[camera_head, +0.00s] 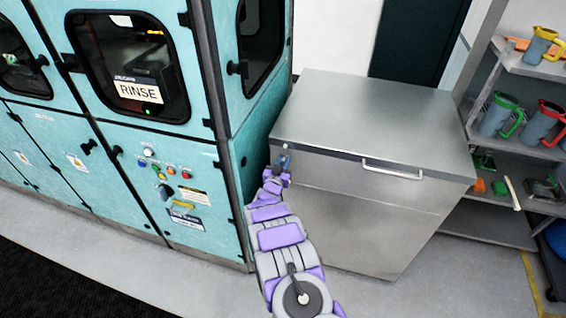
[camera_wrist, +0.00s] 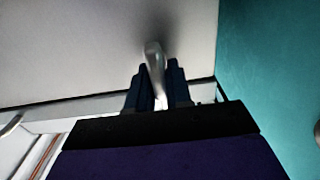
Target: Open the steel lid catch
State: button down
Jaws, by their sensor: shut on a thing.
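The steel lid (camera_head: 370,108) lies flat and closed on a steel chest (camera_head: 365,225) right of the teal machine. The lid catch (camera_head: 286,147) is small and sits at the left end of the lid's front edge. My gripper (camera_head: 283,162) is at this catch, reached from the front. In the wrist view, the catch shows as a rounded metal lever (camera_wrist: 154,58) between the two dark fingers of my gripper (camera_wrist: 157,88). The fingers are shut on it. The lower part of the lever is partly hidden by the fingers.
A bar handle (camera_head: 392,169) is on the chest's front, right of the catch. The teal machine (camera_head: 232,160) stands close on the left. A shelf (camera_head: 530,70) with jugs stands at the right. Open floor (camera_head: 430,285) lies in front of the chest.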

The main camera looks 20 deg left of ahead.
jog(key=shift+m, duration=0.3)
jog(key=m+b, duration=0.1)
jog(key=m, duration=0.1)
jog(key=shift+d+m+b, duration=0.1)
jog(key=shift+m+b, duration=0.2)
jog(key=shift+m, duration=0.1)
jog(key=m, duration=0.1)
jog(key=m+b, duration=0.1)
jog(key=m, duration=0.1)
jog(key=shift+d+f+m, duration=0.15)
jog(key=shift+m, duration=0.15)
jog(key=shift+d+f+m+b, duration=0.15)
jog(key=shift+m+b, duration=0.35)
jog(key=shift+m, duration=1.3)
jog(key=shift+d+f+m+b, duration=0.15)
jog(key=shift+m+b, duration=0.35)
jog(key=shift+m, duration=1.3)
jog(key=shift+f, duration=0.1)
jog(key=c, duration=1.1)
grip_release()
jog(key=shift+s, duration=0.15)
